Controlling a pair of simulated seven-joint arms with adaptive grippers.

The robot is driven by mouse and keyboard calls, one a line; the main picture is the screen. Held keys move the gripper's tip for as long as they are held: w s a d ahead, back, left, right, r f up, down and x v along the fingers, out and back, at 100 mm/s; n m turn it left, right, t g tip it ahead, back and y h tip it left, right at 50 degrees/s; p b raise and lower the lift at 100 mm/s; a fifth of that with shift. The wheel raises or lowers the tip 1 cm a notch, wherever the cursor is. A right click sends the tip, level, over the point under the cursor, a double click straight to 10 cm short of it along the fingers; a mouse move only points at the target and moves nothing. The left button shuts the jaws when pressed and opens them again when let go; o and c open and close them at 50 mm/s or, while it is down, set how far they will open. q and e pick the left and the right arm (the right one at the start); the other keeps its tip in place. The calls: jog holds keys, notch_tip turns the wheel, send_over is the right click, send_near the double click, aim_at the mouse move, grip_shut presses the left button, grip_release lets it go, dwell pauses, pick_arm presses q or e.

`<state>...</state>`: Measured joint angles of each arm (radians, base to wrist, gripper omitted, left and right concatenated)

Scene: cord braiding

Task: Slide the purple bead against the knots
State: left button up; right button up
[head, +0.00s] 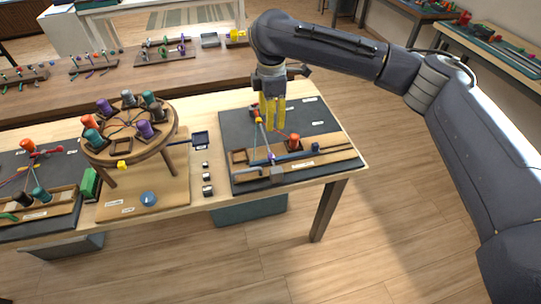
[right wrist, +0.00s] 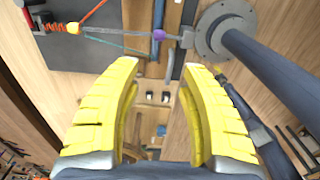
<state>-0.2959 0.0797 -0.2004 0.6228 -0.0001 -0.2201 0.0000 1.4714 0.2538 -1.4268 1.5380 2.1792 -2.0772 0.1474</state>
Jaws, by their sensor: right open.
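The purple bead (right wrist: 158,34) shows in the right wrist view on a pale cord, near the cord's end by a grey metal part. It also shows small in the head view (head: 271,157) at the front of the right-hand dark mat. At the other end of the cord is an orange coiled section (right wrist: 73,28), where several cords meet; I cannot make out the single knots. The bead and this section are well apart. My right gripper (head: 273,127) has yellow fingers, open and empty, pointing down over the mat. My left gripper is not in view.
The dark mat (head: 320,112) carries a wooden tray with an orange spool (head: 293,142). A round braiding stand (head: 120,152) with several coloured spools stands to the left. Small dark blocks (head: 207,190) lie between them. The table's right edge is close to the mat.

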aim_at(271, 155)
notch_tip(271, 155, down, 17)
jog(key=shift+f, duration=0.1)
dwell(0.6)
jog(key=shift+c, duration=0.5)
grip_shut()
jog(key=shift+w+d, duration=0.1)
